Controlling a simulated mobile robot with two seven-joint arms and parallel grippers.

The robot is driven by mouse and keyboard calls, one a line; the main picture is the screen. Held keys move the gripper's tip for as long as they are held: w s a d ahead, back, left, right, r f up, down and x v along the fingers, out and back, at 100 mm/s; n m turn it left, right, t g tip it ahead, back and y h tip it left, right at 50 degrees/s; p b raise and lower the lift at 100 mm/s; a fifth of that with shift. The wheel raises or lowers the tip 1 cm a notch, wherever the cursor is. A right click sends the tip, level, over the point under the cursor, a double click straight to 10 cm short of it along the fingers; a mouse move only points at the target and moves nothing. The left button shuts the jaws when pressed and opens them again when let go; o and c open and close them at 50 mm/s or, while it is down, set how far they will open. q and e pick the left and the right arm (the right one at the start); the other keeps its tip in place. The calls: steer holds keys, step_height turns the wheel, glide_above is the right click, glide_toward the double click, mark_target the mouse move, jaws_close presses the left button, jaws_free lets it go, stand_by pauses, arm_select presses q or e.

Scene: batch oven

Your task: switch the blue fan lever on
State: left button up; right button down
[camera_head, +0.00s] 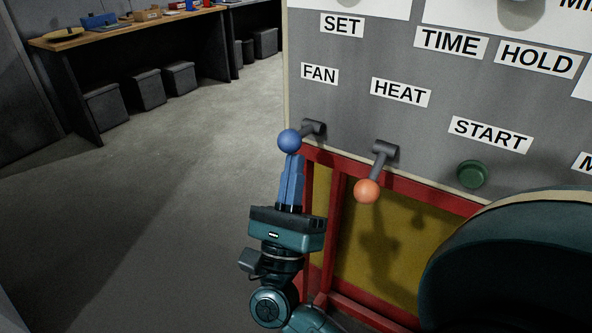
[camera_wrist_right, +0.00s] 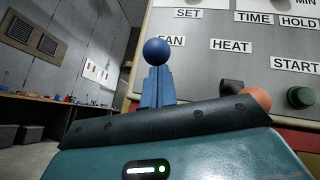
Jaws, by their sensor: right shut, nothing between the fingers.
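The blue fan lever (camera_head: 289,141) sits below the FAN label at the left edge of the grey panel. Its grey stem runs left from its mount to the blue ball knob, roughly level. My right gripper (camera_head: 291,158) is shut and empty, its blue fingers pointing up with the tips just under the knob. Whether they touch it I cannot tell. In the right wrist view the blue knob (camera_wrist_right: 156,51) appears right above the shut fingertips (camera_wrist_right: 157,68), which hide the lever's stem. My left gripper is not in view.
The orange heat lever (camera_head: 367,190) hangs downward just right of the fan lever. A green START button (camera_head: 472,174) is farther right. Red framing (camera_head: 338,220) lies below the panel. Open floor lies left, with a workbench (camera_head: 130,30) at the back.

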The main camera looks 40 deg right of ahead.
mark_target(292, 147)
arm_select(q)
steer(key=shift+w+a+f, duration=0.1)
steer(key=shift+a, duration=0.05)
arm_select(e)
steer(key=shift+s+a+r, duration=0.1)
steer(key=shift+a+r, duration=0.05)
steer(key=shift+r, duration=0.7)
steer(key=shift+s+a+r, duration=0.1)
steer(key=shift+a+r, duration=0.05)
steer(key=shift+r, duration=0.8)
